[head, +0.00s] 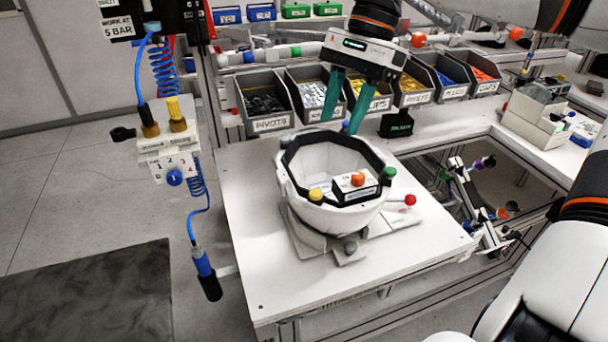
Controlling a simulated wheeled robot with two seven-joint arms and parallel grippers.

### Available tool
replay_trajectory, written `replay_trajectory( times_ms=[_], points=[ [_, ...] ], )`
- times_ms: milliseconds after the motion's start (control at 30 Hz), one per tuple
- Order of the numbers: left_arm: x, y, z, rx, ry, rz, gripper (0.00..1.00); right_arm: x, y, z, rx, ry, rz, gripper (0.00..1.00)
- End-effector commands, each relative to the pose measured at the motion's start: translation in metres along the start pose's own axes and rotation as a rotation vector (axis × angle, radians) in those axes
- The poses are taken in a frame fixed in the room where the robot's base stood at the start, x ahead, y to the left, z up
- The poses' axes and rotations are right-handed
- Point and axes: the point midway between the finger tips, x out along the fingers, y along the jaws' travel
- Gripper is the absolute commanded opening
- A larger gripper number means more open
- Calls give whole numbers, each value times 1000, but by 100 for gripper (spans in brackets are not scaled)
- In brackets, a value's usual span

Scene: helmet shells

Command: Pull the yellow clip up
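A white bowl-shaped helmet shell (330,215) with a black rim sits on a light fixture on the bench. The yellow clip (316,194) is a small rounded piece at its near left rim. A green piece (389,173) is on the right of the rim, and a small black-and-white block (352,190) with an orange knob is at the near right. My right gripper (341,123) has teal fingers spread apart with nothing visible between them. It points down near the far rim of the shell, away from the yellow clip. My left gripper is not in view.
Several labelled parts bins (270,124) line the back of the bench. A red knob (410,200) sticks out right of the shell. A hanging air-line panel (168,150) stands left. The front of the white bench (290,290) is clear.

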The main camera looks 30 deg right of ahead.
Motion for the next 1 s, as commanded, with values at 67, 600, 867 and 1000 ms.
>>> replay_trajectory(
  times_ms=[67,600,867,1000],
  points=[
    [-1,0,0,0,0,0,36,7,-1,0,-5,-4,-7,40],
    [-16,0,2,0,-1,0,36,101,0,-1,1,0,-4,40],
    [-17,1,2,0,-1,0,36,118,0,0,1,1,-1,40],
    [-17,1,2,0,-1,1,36,118,0,0,1,1,1,40]
  ],
)
